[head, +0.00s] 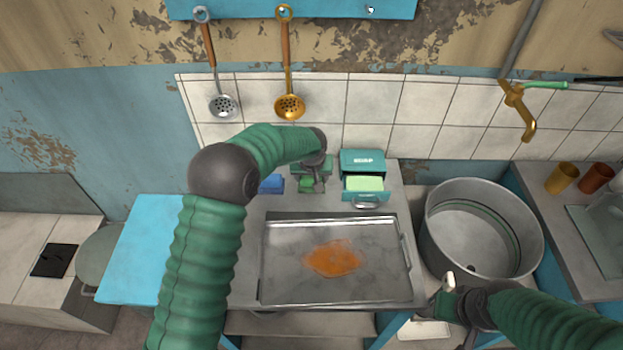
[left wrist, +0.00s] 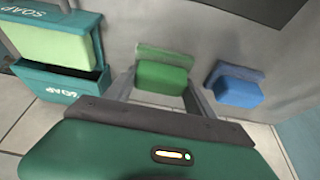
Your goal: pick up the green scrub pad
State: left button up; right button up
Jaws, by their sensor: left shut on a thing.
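The green scrub pad (left wrist: 162,76) sits between the two fingers of my left gripper (left wrist: 160,92) in the left wrist view. In the head view the left gripper (head: 313,180) is at the back of the counter, and the green pad (head: 308,185) shows only in part beneath it. The left gripper is shut on the pad. My right gripper (head: 447,298) is at the lower right of the head view, near the steel pot; its fingers are too small to judge.
A blue pad (head: 271,184) lies just left of the green one. A teal soap box (head: 363,161) with light green soap stands to the right. A metal tray (head: 285,292) with an orange stain lies in front. A large pot (head: 436,235) is at right.

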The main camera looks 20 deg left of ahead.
pick_arm(q)
notch_tip(320, 180, up, 3)
jog(key=shift+w+f, duration=0.1)
jog(key=s+d, duration=0.1)
jog(key=s, duration=0.4)
jog(key=s+d+r+b, duration=0.1)
jog(key=s+d, duration=0.1)
jog(key=s, duration=0.3)
jog(key=s+d+b, duration=0.1)
jog(key=s+d, duration=0.1)
jog(key=s, duration=0.3)
jog(key=shift+s+r, duration=0.15)
jog(key=shift+r, duration=0.15)
